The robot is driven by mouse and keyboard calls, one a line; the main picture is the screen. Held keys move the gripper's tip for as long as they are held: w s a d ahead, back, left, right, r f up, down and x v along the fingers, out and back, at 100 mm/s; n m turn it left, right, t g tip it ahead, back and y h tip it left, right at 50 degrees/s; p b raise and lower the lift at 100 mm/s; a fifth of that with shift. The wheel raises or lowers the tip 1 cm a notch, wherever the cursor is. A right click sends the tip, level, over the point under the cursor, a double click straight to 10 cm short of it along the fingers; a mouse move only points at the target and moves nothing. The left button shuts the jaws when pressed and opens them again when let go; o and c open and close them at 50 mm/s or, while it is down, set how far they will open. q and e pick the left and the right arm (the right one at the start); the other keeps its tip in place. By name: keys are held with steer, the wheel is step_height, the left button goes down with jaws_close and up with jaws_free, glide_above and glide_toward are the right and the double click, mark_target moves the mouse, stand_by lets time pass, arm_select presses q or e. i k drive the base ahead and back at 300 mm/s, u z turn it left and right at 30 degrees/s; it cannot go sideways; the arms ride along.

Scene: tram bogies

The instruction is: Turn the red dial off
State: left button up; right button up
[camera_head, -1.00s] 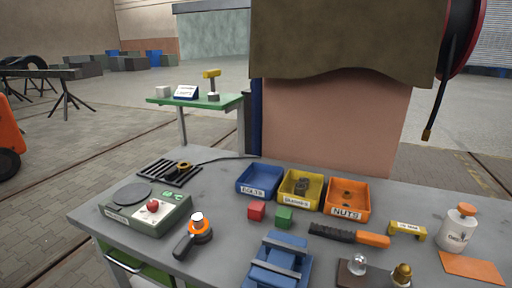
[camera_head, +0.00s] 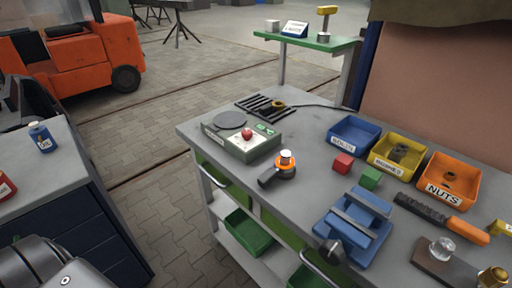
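The red dial (camera_head: 247,133) sits on top of a green and grey box (camera_head: 240,146) near the left corner of the grey workbench. The dial's setting is too small to read. A grey part of my own arm shows at the bottom left. Neither gripper's fingers can be seen.
An orange-collared tool (camera_head: 284,166) lies right of the box, near the bench's front edge. A black grate (camera_head: 266,106) lies behind it. Blue (camera_head: 354,136), yellow (camera_head: 397,154) and orange (camera_head: 450,184) bins, small blocks and a blue vise (camera_head: 355,226) stand further right.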

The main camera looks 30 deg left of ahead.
mark_target(246, 133)
steer(key=k, duration=1.3)
steer(key=z, duration=0.55)
steer(key=i, duration=0.95)
steer(key=u, duration=0.45)
